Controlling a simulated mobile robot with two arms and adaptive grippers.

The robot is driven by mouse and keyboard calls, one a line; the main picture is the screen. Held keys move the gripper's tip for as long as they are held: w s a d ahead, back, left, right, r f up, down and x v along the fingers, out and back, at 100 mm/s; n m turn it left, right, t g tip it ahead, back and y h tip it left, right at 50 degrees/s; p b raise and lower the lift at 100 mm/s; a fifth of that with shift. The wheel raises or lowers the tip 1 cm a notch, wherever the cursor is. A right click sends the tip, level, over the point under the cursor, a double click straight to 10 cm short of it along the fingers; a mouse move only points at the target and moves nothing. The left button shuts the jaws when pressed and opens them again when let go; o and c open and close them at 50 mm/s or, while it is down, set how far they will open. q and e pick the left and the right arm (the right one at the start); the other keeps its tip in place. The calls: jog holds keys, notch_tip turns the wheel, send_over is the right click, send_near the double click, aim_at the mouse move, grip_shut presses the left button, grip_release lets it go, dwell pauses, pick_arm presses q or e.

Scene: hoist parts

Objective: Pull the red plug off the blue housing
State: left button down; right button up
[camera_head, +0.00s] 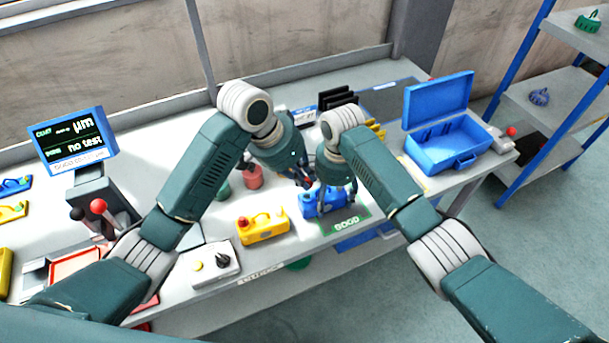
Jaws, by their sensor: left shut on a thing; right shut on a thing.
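The blue housing (313,209) is at the upper left edge of the green GOOD mat on the bench, partly covered by my grippers. My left gripper (305,184) is shut at the housing's left end, where the red plug would sit. The plug itself is hidden by the fingers, and I cannot tell whether it is seated or apart. My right gripper (326,190) comes down from above and is shut on the blue housing. The two grippers are close together.
A yellow housing (264,229) with a red plug stands just left. Red and green cylinders (253,177) stand behind. An open blue case (445,150) is at right, a display (75,140) at left.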

pick_arm(q)
jog(key=shift+w+d+r, duration=0.2)
jog(key=shift+d+r, duration=0.15)
jog(key=shift+r, duration=0.25)
pick_arm(e)
jog(key=shift+s+d+f, duration=0.2)
jog(key=shift+s+f, duration=0.1)
jog(key=shift+f, duration=0.2)
jog(key=o, duration=1.7)
jog(key=shift+d, duration=0.1)
pick_arm(q)
jog(key=shift+s+a+f, duration=0.15)
jog(key=shift+a+f, duration=0.05)
jog(key=shift+f, duration=0.1)
pick_arm(e)
jog(key=r, duration=0.8)
jog(key=shift+w+a+r, duration=0.25)
jog(key=shift+a+r, duration=0.05)
jog(key=shift+a, duration=0.05)
jog(key=shift+r, duration=0.2)
jog(key=shift+o, duration=0.4)
jog(key=o, duration=0.4)
